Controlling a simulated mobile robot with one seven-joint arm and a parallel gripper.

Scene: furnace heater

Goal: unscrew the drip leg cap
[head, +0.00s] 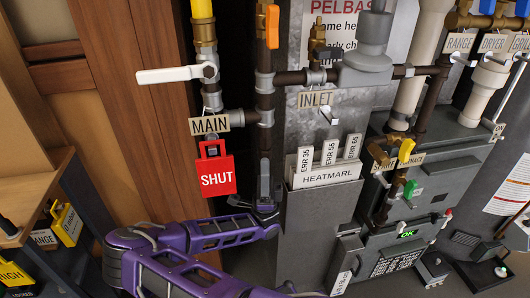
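The drip leg is the dark vertical pipe (265,139) below the grey tee fitting, right of the MAIN tag. A grey piece at its lower end (264,168) looks like the cap, though it is small and partly hidden by my gripper. My gripper (264,203) is dark, at the end of my purple arm, right at the lower end of the drip leg. Its fingers look to be at or around the cap. I cannot tell whether they touch or grip it.
A red SHUT tag (216,170) hangs left of the pipe under the MAIN tag (210,124). A white-handled valve (176,74) sits above. The HEATMARL card holder (325,176) is close on the right. A wooden shelf (35,190) stands at left.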

